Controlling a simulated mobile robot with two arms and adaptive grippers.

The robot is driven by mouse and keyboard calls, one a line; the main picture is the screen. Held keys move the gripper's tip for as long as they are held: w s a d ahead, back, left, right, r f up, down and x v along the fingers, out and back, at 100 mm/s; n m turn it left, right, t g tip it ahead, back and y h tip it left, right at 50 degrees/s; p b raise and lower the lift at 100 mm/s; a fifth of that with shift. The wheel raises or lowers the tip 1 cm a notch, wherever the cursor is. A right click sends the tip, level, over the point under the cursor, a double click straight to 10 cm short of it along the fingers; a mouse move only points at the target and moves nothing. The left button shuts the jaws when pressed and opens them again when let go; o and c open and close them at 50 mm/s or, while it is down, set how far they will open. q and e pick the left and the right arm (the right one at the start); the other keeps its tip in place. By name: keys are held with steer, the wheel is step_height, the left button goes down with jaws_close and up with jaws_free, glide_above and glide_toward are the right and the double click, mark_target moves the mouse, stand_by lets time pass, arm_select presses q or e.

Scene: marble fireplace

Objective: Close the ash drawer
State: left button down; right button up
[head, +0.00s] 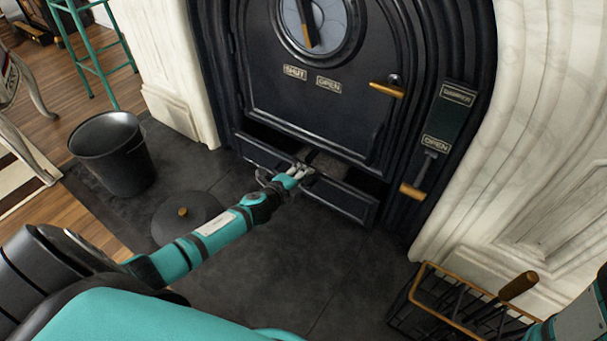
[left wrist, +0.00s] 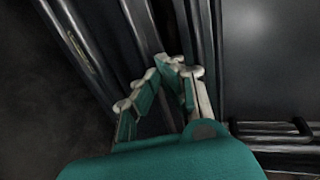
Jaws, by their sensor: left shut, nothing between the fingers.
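The ash drawer (head: 345,198) is a low black drawer under the stove door. It stands partly out, with a dark gap above its front and some greyish stuff visible inside. My left gripper (head: 303,172) is at the middle of the drawer front, by its upper edge, with its fingers shut and empty. I cannot tell whether they touch the drawer. In the left wrist view the fingertips (left wrist: 178,66) are close together against dark, ridged metal edges. The gripper and forearm hide the middle of the drawer front. My right gripper is out of view.
The black stove door (head: 320,110) above is shut, with a brass-coloured handle (head: 387,90). A damper lever (head: 418,183) is at its right. A black bucket (head: 112,155) and a round lid (head: 187,217) stand left. A wire basket (head: 460,305) stands front right.

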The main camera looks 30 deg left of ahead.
mark_target(310, 166)
arm_select(q)
steer(key=w, duration=0.3)
steer(key=shift+w+d, duration=0.1)
steer(key=shift+w, duration=0.3)
steer(key=shift+d, duration=0.1)
